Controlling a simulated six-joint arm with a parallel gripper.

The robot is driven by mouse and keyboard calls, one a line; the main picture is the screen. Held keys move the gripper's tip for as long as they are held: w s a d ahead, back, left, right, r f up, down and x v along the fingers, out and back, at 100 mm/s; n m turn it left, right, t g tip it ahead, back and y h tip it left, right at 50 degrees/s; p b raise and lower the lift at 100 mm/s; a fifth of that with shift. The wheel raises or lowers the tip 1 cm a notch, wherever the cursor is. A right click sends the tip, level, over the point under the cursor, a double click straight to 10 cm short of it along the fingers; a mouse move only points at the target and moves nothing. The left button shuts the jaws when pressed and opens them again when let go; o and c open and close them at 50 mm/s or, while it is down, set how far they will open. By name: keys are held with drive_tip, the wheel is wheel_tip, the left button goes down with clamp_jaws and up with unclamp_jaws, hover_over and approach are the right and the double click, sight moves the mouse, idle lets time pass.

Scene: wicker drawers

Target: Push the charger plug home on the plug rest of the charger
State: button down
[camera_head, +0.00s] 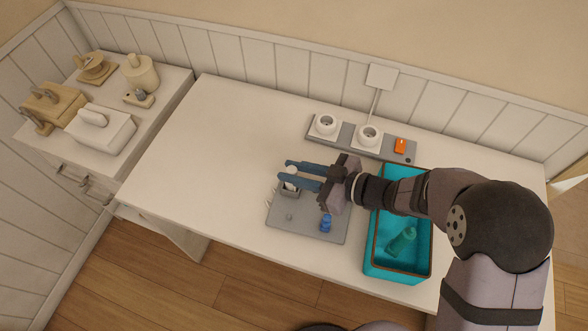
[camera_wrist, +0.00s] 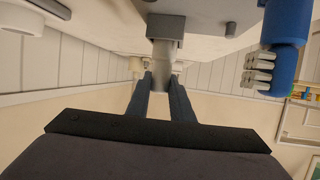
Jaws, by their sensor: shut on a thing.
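My gripper (camera_head: 286,171) comes in from the right with its two blue fingers over the back left of a grey board. It is shut on a pale piece (camera_head: 291,171), which I take to be the charger plug. In the wrist view the fingers (camera_wrist: 162,78) close around the lower part of this grey, rounded piece (camera_wrist: 162,52). Its other end meets a darker grey block (camera_wrist: 165,27), apparently the plug rest, which also shows on the board (camera_head: 290,189). I cannot tell how deep the plug sits in it.
The grey board (camera_head: 305,226) also carries a blue plug-like piece (camera_head: 325,222) and a small grey peg (camera_head: 289,217). A socket strip (camera_head: 346,137) lies behind. The table's left is clear.

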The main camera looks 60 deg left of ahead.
drive_tip(key=shift+f+b, duration=0.45)
drive_tip(key=shift+f, duration=0.3)
drive_tip(key=c, duration=1.5)
unclamp_jaws()
drive_tip(key=shift+r, duration=0.15)
wheel_tip(320, 180, up, 10)
drive_tip(key=shift+f, duration=0.1)
